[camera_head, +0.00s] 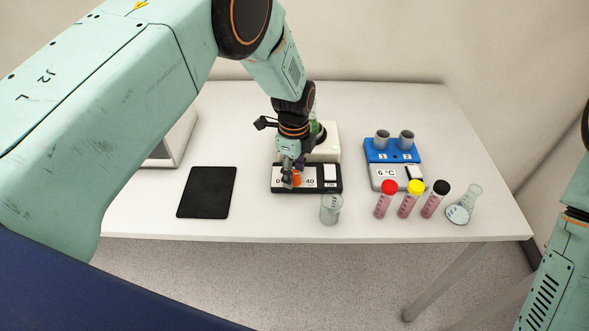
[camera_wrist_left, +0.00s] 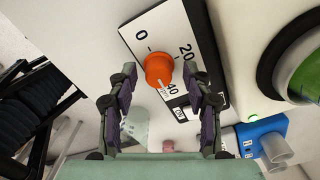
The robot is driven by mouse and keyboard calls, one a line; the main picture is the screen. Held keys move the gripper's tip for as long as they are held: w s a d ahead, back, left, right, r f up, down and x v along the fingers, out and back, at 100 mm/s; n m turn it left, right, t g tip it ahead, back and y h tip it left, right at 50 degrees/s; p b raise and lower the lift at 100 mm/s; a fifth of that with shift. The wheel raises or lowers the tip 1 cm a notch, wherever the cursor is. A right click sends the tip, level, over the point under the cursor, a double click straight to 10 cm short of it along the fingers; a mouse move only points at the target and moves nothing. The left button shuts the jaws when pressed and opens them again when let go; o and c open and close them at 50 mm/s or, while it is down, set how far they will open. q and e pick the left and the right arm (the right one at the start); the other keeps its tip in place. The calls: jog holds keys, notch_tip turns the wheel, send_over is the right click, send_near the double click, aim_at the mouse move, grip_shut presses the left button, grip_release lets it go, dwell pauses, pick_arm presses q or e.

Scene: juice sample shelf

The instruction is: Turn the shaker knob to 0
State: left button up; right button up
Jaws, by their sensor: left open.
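The shaker (camera_head: 307,189) is a black-edged panel on the table with a white face, and its upper part is mostly behind my left arm. Its orange knob (camera_head: 297,179) also shows in the left wrist view (camera_wrist_left: 157,68), with the marks 0, 20 and 40 around it. The white pointer line on the knob points toward the 40 side. My left gripper (camera_head: 291,172) is over the panel. In the wrist view its fingers (camera_wrist_left: 158,75) are open, one on each side of the knob, with gaps visible. My right gripper is out of view.
A glass beaker (camera_head: 331,209) stands just in front of the shaker. Right of it are tubes with red (camera_head: 384,200), yellow (camera_head: 409,200) and black (camera_head: 434,200) caps, a flask (camera_head: 463,205) and a blue device (camera_head: 392,151). A black pad (camera_head: 207,192) lies at left.

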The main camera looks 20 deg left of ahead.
pick_arm(q)
jog(key=shift+s, duration=0.3)
jog(key=shift+w+f, duration=0.3)
jog(key=shift+w, duration=0.1)
jog(key=shift+c, duration=1.4)
jog(key=shift+s+r, duration=0.15)
jog(key=shift+s, duration=0.05)
jog(key=c, duration=0.6)
grip_shut()
